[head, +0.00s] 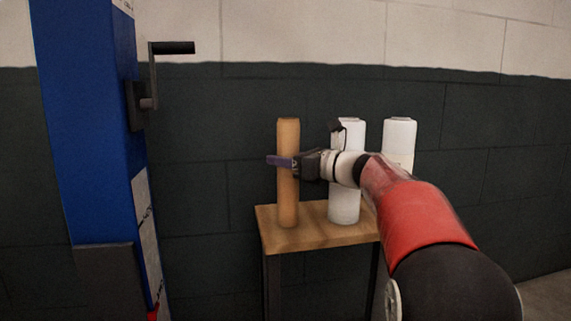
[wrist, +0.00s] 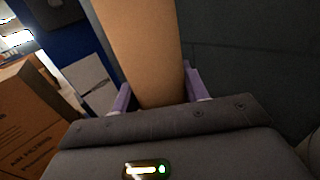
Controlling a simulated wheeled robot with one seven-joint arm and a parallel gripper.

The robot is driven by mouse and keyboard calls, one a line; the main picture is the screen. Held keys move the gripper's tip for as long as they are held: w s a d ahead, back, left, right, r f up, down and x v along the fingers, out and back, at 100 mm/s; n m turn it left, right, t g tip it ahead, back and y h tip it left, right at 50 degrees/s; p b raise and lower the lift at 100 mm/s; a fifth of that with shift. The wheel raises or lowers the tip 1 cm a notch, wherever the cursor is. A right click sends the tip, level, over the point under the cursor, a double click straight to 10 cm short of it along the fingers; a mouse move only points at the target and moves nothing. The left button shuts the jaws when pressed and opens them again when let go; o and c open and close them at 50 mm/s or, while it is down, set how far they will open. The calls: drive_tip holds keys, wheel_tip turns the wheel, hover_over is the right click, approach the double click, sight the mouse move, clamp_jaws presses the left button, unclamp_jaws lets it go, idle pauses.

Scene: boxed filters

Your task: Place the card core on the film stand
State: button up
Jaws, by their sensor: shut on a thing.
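The card core (head: 288,140) is a tall brown tube, upright over the left end of a small wooden-topped table. My gripper (head: 282,162) is shut on it at about mid-height, reaching in from the right. In the wrist view the card core (wrist: 142,45) stands between the two purple fingers of my gripper (wrist: 158,92). Whether its foot touches the table top or is just above it, I cannot tell. The film stand cannot be made out for certain; the blue column (head: 85,120) with a black crank handle at the left may be part of it.
Two white rolls stand upright on the table (head: 310,236), one behind my wrist (head: 345,205) and one farther right (head: 400,135). A dark and white block wall is close behind. Cardboard boxes (wrist: 28,118) show at the left in the wrist view.

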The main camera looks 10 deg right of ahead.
drive_tip(key=shift+f, duration=0.15)
drive_tip(key=o, duration=1.1)
drive_tip(key=v, duration=0.8)
drive_tip(key=p+v, duration=0.1)
drive_tip(key=v, duration=0.3)
drive_tip(key=shift+r, duration=0.3)
